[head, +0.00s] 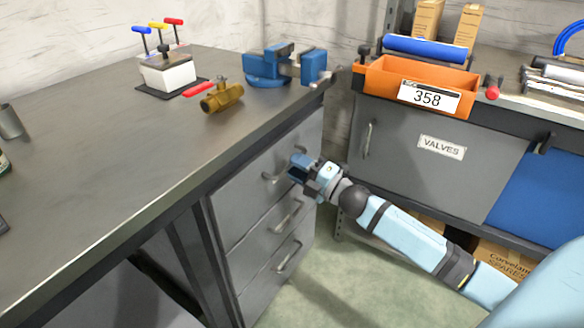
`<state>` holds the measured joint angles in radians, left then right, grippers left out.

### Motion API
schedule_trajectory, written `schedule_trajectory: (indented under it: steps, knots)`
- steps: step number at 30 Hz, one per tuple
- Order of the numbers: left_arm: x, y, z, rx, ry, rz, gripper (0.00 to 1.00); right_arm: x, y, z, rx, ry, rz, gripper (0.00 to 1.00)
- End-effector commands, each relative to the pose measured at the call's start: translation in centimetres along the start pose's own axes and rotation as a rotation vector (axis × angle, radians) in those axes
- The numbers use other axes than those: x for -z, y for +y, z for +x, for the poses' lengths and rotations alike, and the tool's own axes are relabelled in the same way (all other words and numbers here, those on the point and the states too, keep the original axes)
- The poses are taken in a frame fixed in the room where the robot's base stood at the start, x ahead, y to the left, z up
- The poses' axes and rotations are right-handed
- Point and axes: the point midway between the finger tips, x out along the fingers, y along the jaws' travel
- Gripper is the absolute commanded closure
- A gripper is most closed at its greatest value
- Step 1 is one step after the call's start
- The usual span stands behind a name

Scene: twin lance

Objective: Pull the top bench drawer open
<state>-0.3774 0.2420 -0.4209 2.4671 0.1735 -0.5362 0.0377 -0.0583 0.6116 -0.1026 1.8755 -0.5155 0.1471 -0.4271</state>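The grey workbench on the left has a stack of three drawers under its right end. The top bench drawer (244,191) looks shut, its front in line with the drawers below. Its bar handle (270,178) shows only at its left part. My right gripper (296,172) is at the right part of this handle, its fingers pointing left toward the drawer front. It hides that end of the handle, and I cannot tell whether the fingers are closed on the bar. My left gripper is not in view.
The middle drawer handle (287,218) and bottom drawer handle (288,257) sit below. A blue vise (268,68) and brass valve (222,97) stand on the bench. A grey cabinet (400,165) labelled VALVES stands behind my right arm. The green floor (340,285) before the drawers is clear.

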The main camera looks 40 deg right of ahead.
Motion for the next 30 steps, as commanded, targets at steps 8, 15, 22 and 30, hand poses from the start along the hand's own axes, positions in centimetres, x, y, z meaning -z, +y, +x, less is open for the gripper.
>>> schedule_trajectory:
  steps: [8, 15, 22, 30]
  knots:
    - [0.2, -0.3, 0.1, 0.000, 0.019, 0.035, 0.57, 0.0, 0.0, 1.7, 0.001, 0.000, -0.001, 0.64]
    - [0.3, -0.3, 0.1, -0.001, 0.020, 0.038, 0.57, 0.0, 0.0, 1.8, 0.001, 0.000, 0.000, 0.64]
    - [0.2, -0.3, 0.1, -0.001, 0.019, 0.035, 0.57, 0.0, 0.0, 1.8, 0.001, 0.000, 0.000, 1.00]
    - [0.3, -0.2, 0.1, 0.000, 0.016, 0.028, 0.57, 0.0, 0.1, 1.5, 0.001, 0.000, 0.000, 1.00]
